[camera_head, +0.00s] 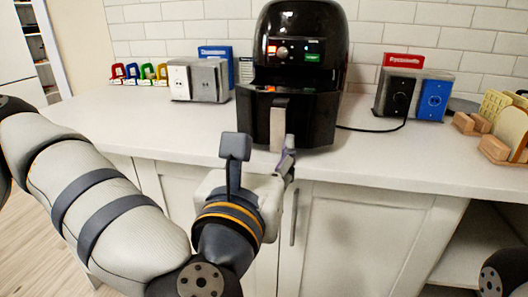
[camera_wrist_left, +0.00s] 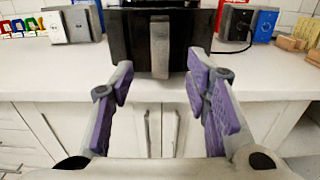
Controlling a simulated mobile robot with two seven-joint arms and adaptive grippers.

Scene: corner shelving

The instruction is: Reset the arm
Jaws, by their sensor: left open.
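My left arm reaches in from the left in the head view. Its left gripper (camera_head: 262,160) is in front of the counter's front edge, just before the black air fryer (camera_head: 300,60). In the left wrist view the left gripper (camera_wrist_left: 163,90) has its purple-padded fingers spread wide, with nothing between them. The air fryer's grey drawer handle (camera_wrist_left: 160,46) shows beyond the fingers, apart from them. The drawer looks shut. My right gripper is not in view; only a dark part of my body shows at the lower right of the head view.
The white counter (camera_head: 180,130) has cabinets (camera_head: 350,235) below. Outlet boxes stand left (camera_head: 198,80) and right (camera_head: 413,94) of the fryer, with a black cord at right. Coloured padlock-like items (camera_head: 138,74) stand at far left. Wooden holders with boards (camera_head: 505,125) stand at far right.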

